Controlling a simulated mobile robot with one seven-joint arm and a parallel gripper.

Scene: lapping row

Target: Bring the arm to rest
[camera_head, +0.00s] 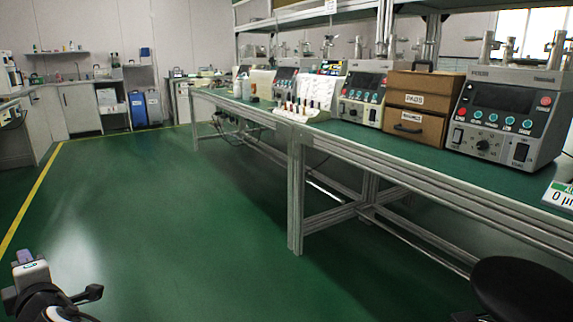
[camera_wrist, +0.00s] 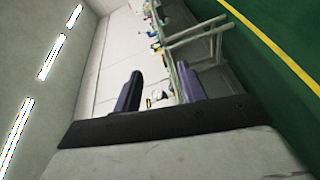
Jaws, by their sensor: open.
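My gripper (camera_wrist: 160,92) shows in the wrist view, with its two dark fingers apart and nothing between them. Behind the fingers the wrist view shows the room tilted on its side, with a pale wall, ceiling lights and part of the green floor. In the head view, part of my arm (camera_head: 50,295) shows at the lower left corner, low over the floor. It is apart from the bench, and I cannot make out the fingers there.
A long bench (camera_head: 410,178) runs along the right, bearing lapping machines (camera_head: 497,118) and brown drawer boxes (camera_head: 416,106). A black stool seat (camera_head: 525,288) stands at the lower right. The green floor (camera_head: 180,230) is clear, with a yellow line (camera_head: 32,195) at left.

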